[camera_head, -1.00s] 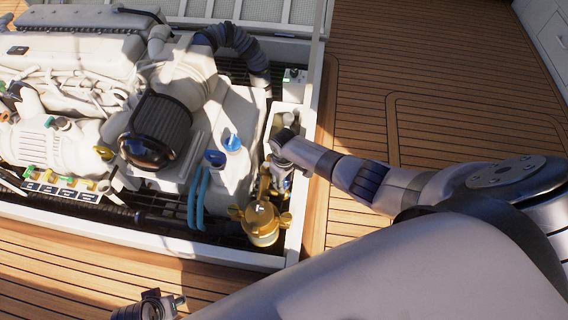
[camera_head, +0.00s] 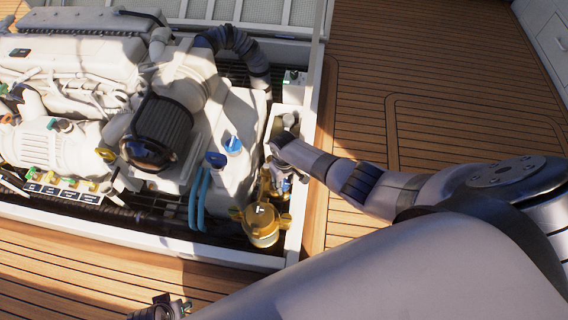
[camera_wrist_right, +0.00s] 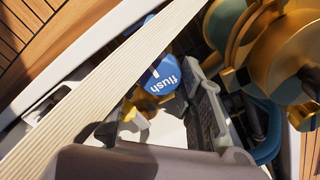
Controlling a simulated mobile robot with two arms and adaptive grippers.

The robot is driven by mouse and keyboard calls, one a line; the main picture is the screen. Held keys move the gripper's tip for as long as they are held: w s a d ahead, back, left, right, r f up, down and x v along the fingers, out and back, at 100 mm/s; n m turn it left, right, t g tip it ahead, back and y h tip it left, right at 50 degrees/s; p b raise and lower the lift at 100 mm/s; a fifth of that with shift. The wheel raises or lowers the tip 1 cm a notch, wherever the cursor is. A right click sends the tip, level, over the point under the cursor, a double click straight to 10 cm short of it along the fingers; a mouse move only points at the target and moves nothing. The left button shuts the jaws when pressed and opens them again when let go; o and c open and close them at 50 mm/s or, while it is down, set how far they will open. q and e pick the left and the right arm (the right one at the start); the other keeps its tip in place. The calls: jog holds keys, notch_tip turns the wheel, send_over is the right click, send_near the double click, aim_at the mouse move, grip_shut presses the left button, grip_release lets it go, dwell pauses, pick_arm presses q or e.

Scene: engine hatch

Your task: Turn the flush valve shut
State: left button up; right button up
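The flush valve shows in the right wrist view as a round blue face (camera_wrist_right: 164,76) lettered "flush", with brass-coloured parts beside and below it. A pale ribbed bar crosses in front and hides part of it. My right gripper (camera_head: 284,174) points down into the narrow right end of the hatch, just above the brass fittings. In the right wrist view a grey jointed finger (camera_wrist_right: 211,112) lies close to the right of the blue face. Contact and finger opening are unclear. My left gripper (camera_head: 166,308) is cut off at the bottom edge of the head view.
A brass strainer (camera_head: 262,224) stands just in front of my right gripper. Blue hoses (camera_head: 198,200) and blue caps (camera_head: 233,144) are to its left. The white hatch rim (camera_head: 309,130) runs close along its right side. The teak deck (camera_head: 430,70) beyond is clear.

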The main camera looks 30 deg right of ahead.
aim_at(284, 183)
jog(key=o, duration=0.4)
jog(key=shift+o, duration=0.2)
notch_tip(284, 183, up, 12)
dwell(0.5)
dwell(0.5)
